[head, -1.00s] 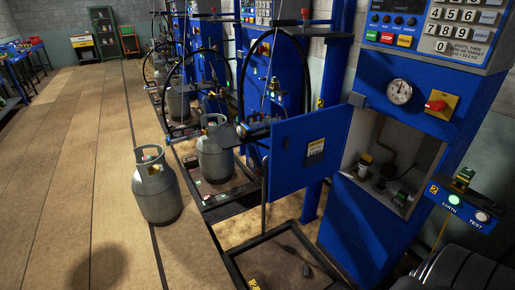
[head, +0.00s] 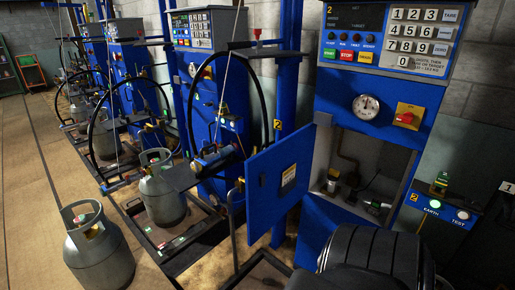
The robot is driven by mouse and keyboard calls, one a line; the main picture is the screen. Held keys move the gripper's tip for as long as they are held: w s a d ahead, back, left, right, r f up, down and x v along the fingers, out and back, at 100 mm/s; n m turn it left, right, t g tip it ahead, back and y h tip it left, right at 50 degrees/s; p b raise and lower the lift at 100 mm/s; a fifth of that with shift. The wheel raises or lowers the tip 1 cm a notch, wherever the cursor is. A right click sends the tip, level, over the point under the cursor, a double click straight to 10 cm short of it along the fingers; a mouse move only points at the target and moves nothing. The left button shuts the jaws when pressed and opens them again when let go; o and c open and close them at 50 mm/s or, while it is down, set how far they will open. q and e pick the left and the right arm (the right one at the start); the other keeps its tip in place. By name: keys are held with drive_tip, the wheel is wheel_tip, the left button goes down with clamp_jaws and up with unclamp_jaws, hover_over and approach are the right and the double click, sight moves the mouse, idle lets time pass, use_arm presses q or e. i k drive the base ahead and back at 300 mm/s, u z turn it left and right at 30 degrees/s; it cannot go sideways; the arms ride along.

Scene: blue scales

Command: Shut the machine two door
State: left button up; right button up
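Machine two (head: 355,130) is a tall blue cabinet with a keypad, a round gauge and a red knob on a yellow plate, right of centre in the head view. Its blue door (head: 270,200) stands wide open, swung out to the left of the cabinet opening. The door carries a small dark and yellow label. The open compartment (head: 350,165) shows pipes and small fittings inside. Neither of my grippers is in view.
Grey gas cylinders stand at the left, one on the floor (head: 98,255) and one on a scale (head: 162,190). A metal frame (head: 235,250) lies low below the door. An earth/test box (head: 440,208) is at the right. Open floor is at the far left.

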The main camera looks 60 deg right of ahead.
sight(266, 205)
drive_tip(key=i, duration=2.45)
drive_tip(key=z, duration=3.65)
drive_tip(key=i, duration=0.1)
drive_tip(key=u, duration=0.25)
